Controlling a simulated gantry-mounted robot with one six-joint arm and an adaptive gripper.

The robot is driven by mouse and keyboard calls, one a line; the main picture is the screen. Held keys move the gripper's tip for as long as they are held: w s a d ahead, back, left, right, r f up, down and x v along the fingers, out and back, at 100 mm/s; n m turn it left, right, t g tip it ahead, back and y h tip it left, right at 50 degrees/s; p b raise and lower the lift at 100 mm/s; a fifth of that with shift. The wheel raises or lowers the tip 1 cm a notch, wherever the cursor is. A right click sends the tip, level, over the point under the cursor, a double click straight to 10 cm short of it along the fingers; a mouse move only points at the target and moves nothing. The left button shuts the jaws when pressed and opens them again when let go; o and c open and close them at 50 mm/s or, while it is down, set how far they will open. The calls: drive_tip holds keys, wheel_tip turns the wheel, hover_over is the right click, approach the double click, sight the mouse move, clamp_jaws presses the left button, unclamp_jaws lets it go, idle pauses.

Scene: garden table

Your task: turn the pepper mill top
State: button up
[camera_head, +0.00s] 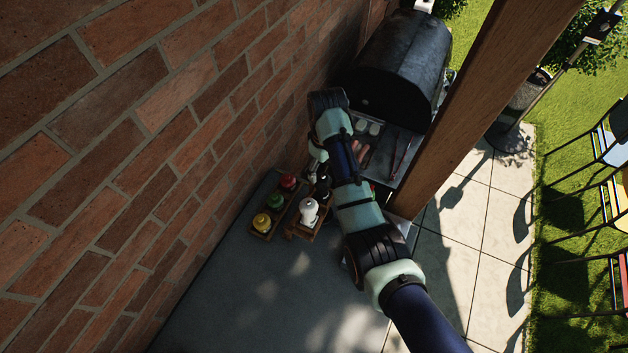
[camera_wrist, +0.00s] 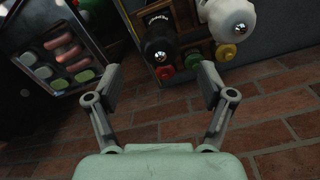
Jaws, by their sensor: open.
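The black pepper mill (camera_wrist: 159,40), with a pale label and a shiny metal knob, is in the wrist view just beyond my open fingers. In the head view the dark mill (camera_head: 322,188) is partly hidden by my arm. A white mill (camera_wrist: 230,18) stands beside it, to its right in the wrist view; it also shows in the head view (camera_head: 308,210). My gripper (camera_wrist: 160,74) is open and empty, its two fingers spread apart. The black mill's top lies roughly between the finger directions, apart from them.
Bottles with red (camera_head: 288,182), green (camera_head: 275,201) and yellow (camera_head: 262,222) caps stand in a wooden rack beside the mills. A brick wall (camera_head: 110,130) runs along the left. A black grill (camera_head: 400,65) and a wooden post (camera_head: 480,100) stand behind and right. The grey tabletop's front (camera_head: 240,300) is clear.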

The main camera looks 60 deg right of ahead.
sight(323, 178)
wheel_tip(323, 178, down, 6)
drive_tip(key=shift+f, duration=0.25)
drive_tip(key=shift+c, duration=0.2)
drive_tip(key=c, duration=1.1)
drive_tip(key=shift+a+r+m+p, duration=0.1)
drive_tip(key=shift+r+m+p, duration=0.1)
drive_tip(key=shift+m+p, duration=0.65)
drive_tip(key=shift+c, duration=0.2)
drive_tip(key=m, duration=0.3)
drive_tip(key=shift+f, duration=0.15)
drive_tip(key=o, duration=1.2)
